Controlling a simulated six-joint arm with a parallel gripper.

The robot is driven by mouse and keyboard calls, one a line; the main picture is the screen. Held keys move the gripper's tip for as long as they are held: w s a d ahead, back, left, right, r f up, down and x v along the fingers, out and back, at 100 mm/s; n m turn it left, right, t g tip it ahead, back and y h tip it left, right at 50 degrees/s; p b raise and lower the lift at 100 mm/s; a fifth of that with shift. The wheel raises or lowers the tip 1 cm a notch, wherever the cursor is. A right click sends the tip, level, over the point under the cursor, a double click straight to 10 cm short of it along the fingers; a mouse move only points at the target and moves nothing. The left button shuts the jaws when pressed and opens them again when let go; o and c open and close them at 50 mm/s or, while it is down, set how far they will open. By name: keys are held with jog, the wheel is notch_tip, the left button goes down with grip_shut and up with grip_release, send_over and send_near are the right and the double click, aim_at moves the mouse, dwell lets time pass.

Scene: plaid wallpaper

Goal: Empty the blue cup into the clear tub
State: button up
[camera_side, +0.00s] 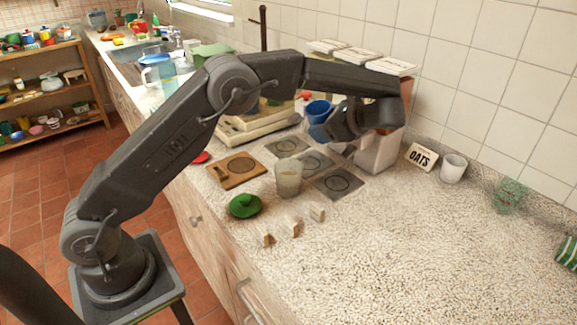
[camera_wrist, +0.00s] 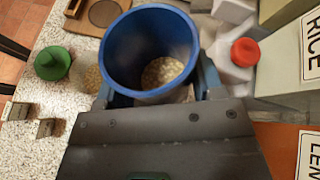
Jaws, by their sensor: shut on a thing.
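The blue cup (camera_side: 319,109) is held up above the counter by my gripper (camera_side: 322,130). In the wrist view the blue cup (camera_wrist: 120,55) has its open mouth towards the camera, and pale grainy stuff shows low inside it. The gripper fingers (camera_wrist: 155,92) are shut on the cup's sides. The clear tub (camera_side: 289,180) stands upright on the counter, lower and to the left of the cup in the side view. It looks cloudy beige; how full it is cannot be told. In the wrist view the tub (camera_wrist: 91,79) is partly hidden behind the cup.
A green lid-like piece (camera_side: 245,206) lies left of the tub, with small wooden blocks (camera_side: 295,229) in front. Flat square tiles (camera_side: 338,184) and a wooden board (camera_side: 237,171) lie nearby. Labelled canisters (camera_side: 380,150) stand behind my gripper.

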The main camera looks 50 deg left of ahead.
aim_at(318, 141)
jog(key=shift+s+f, duration=0.2)
jog(key=shift+n+t, duration=0.6)
jog(key=shift+t, duration=0.1)
jog(key=f, duration=0.2)
jog(key=s+f, duration=0.1)
jog(key=f, duration=0.1)
jog(key=shift+s+f, duration=0.1)
jog(key=shift+f, duration=0.15)
jog(key=shift+s+r+t, duration=0.15)
jog(key=shift+r+t, duration=0.15)
jog(key=shift+r, duration=0.05)
jog(key=n+t, duration=0.2)
jog(key=n, duration=0.1)
jog(key=s+r+n+t, duration=0.1)
jog(key=shift+n+t, duration=0.3)
jog(key=shift+t, duration=0.1)
jog(key=shift+s+f+n+t, duration=0.1)
jog(key=shift+f+n+t, duration=0.1)
jog(key=shift+n+t, duration=0.15)
